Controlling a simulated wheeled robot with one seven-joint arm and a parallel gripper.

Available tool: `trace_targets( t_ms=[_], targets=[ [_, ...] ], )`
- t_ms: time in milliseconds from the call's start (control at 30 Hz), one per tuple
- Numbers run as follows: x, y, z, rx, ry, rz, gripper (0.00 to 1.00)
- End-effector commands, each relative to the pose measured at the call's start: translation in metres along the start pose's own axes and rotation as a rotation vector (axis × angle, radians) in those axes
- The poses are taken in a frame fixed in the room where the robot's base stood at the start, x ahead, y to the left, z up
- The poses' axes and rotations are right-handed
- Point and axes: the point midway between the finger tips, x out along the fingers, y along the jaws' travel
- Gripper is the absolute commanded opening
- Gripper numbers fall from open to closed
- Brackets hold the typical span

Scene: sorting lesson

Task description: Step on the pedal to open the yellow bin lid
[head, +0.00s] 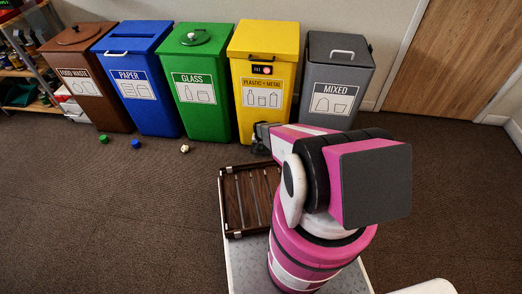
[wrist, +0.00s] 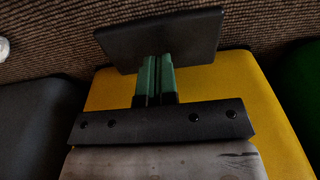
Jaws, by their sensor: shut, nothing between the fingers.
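The yellow bin (head: 242,113) stands between the green and grey bins, labelled plastic and metal. Its lid (head: 266,38) looks closed. My gripper (head: 260,145) is low at the foot of its front in the head view. In the wrist view its green fingers (wrist: 153,75) are together and empty, with the yellow bin (wrist: 105,92) behind them. A flat dark plate, which looks like the pedal (wrist: 160,38), lies right at the fingertips. I cannot tell whether they touch it. The pedal is not clearly visible in the head view.
The green bin (head: 200,118) and grey bin (head: 327,78) flank the yellow one closely. Small green (head: 103,139), blue (head: 135,143) and pale (head: 184,148) objects lie on the carpet. A brown slatted tray (head: 233,233) is near my arm. Carpet at left is mostly clear.

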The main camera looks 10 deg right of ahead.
Motion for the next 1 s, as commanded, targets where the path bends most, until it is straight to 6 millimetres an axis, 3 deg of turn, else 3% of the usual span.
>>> trace_targets(
  t_ms=[633, 1000],
  targets=[
    [0.002, 0.0, 0.0, 0.0, 0.0, 0.0, 0.0],
    [0.032, 0.0, 0.003, 0.0, -0.001, 0.0, 0.0]
  ],
)
